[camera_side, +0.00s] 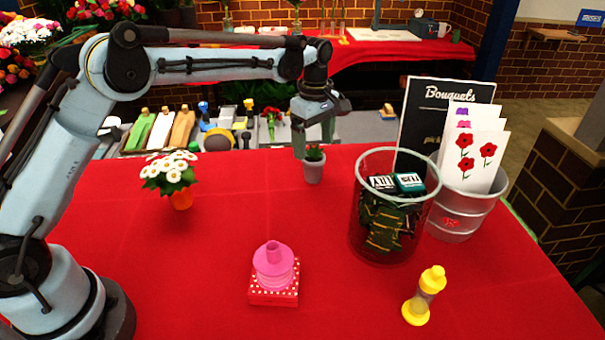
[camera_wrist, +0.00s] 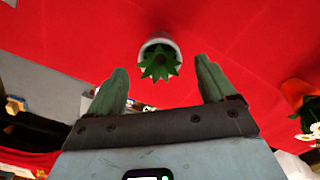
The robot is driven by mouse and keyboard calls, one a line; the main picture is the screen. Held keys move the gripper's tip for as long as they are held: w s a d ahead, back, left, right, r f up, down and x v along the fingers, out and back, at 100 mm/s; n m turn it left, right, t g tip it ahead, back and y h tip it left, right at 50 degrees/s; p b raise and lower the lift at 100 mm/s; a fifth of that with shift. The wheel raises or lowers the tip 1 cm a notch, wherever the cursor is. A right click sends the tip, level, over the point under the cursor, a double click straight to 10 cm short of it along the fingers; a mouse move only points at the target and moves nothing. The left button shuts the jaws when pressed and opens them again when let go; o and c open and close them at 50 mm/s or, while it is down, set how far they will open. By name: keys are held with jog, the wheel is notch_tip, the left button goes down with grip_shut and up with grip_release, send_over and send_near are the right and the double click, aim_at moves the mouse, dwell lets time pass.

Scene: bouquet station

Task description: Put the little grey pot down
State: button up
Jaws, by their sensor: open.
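The little grey pot (camera_side: 314,172) stands upright on the red tablecloth near its far edge, with a green spiky plant in it. My gripper (camera_side: 314,150) is just above and slightly behind the pot in the side view. In the wrist view my gripper (camera_wrist: 160,85) shows two green fingers spread apart with nothing between them. The pot (camera_wrist: 160,45) lies beyond the fingertips there, roughly centred between them, and seems clear of both. How far the fingertips are above the plant is hard to tell.
White flowers in an orange vase (camera_side: 181,198) stand left. The cloth's middle is clear.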

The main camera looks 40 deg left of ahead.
notch_tip(320, 180, up, 5)
jog(key=shift+f, duration=0.15)
jog(key=shift+s+a+r, duration=0.1)
jog(key=shift+s+r, duration=0.1)
jog(key=shift+r, duration=0.35)
jog(key=s+a+r+m+t, duration=0.25)
jog(key=s+m, duration=0.35)
jog(key=s, duration=0.3)
jog(key=s+a+r+m+t, duration=0.1)
jog(key=s+r+m+t, duration=0.15)
jog(key=s+m, duration=0.45)
jog(key=s+f+m+t, duration=0.2)
jog(key=s+f, duration=0.3)
jog(key=s, duration=0.3)
jog(key=shift+m, duration=0.8)
jog(key=shift+a, duration=0.1)
